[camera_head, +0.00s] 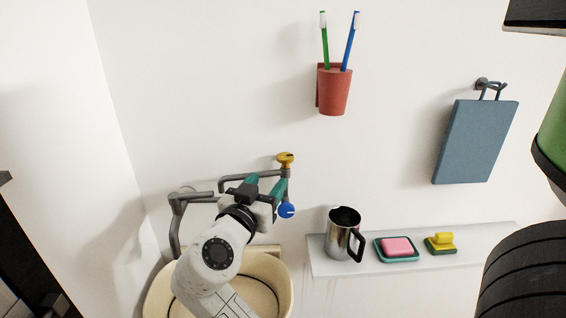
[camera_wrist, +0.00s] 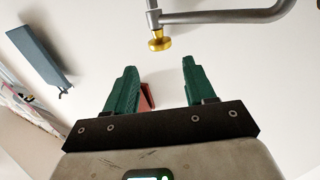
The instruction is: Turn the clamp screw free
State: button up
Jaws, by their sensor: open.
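A grey bent pipe-like arm (camera_head: 235,179) stands out at the wall, with a yellow-gold knob (camera_head: 285,159) on top of its right end. A blue knob (camera_head: 287,210) with a pale mark sits below, near my gripper. Which knob is the clamp screw, I cannot tell. My gripper (camera_head: 267,184) is open and empty, its teal fingers just below the gold knob in the head view. In the wrist view the gold knob (camera_wrist: 159,43) and the grey arm (camera_wrist: 230,15) lie beyond the open fingertips (camera_wrist: 159,66), apart from them. The blue knob is not seen there.
A cream basin (camera_head: 280,285) lies below my arm. A shelf (camera_head: 325,267) at right holds a metal jug (camera_head: 341,236), a pink soap in a dish (camera_head: 397,247) and a yellow-green sponge (camera_head: 441,243). A red toothbrush cup (camera_head: 334,92) and a blue board (camera_head: 475,142) hang on the wall.

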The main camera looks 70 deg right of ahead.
aim_at(282, 163)
jog(key=d+p, duration=0.3)
jog(key=d, duration=0.6)
jog(key=shift+d+r, duration=0.15)
jog(key=shift+d, duration=0.75)
jog(key=shift+c, duration=0.5)
jog(key=c, duration=0.7)
